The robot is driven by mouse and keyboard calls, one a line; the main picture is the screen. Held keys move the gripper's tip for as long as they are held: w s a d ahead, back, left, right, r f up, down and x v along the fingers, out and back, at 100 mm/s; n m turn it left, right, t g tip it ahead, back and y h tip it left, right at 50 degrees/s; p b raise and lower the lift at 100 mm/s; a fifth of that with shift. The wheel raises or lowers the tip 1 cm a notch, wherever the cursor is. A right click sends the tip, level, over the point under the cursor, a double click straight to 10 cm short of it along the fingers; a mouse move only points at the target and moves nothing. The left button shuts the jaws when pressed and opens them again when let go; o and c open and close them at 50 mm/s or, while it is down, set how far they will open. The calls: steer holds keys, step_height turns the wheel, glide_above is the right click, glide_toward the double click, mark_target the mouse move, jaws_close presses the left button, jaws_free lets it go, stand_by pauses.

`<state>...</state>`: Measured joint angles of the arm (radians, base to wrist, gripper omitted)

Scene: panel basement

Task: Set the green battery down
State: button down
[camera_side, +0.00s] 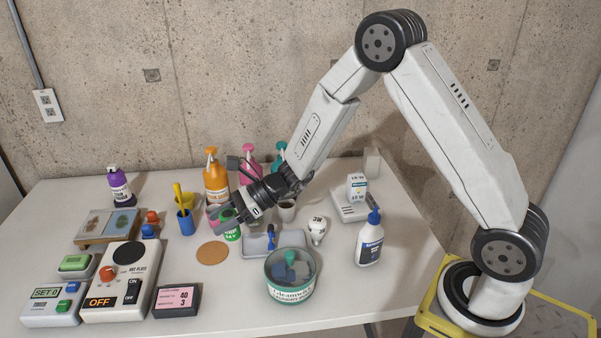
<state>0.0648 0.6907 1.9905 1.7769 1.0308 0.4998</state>
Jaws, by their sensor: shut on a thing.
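The green battery (232,236) is a small green cylinder with white lettering, upright or nearly so, a little left of the middle of the table. My gripper (224,213) reaches in from the right and is shut on the battery near its top. The fingers and the battery's upper part overlap, so the exact grip is partly hidden. I cannot tell whether the battery's base touches the table.
A round cork mat (212,253) lies just left of the battery. A grey tray (257,252) is to its right, with a tub of blocks (290,292) in front. Blue cup (186,226) and pump bottles (215,182) stand nearby. A hot plate (122,295) is at front left.

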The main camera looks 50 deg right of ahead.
steer(key=shift+r, duration=0.1)
steer(key=shift+w+d+r+t, duration=0.15)
steer(key=shift+d+r+t, duration=0.15)
steer(key=shift+r+t, duration=0.15)
steer(key=s+d+r+m+t+h, duration=0.2)
steer(key=d+r+m+t+h, duration=0.4)
steer(key=d+r+m, duration=0.3)
steer(key=shift+s+d+r+h, duration=0.4)
steer(key=shift+d+r+h, duration=0.45)
steer(key=shift+d, duration=0.3)
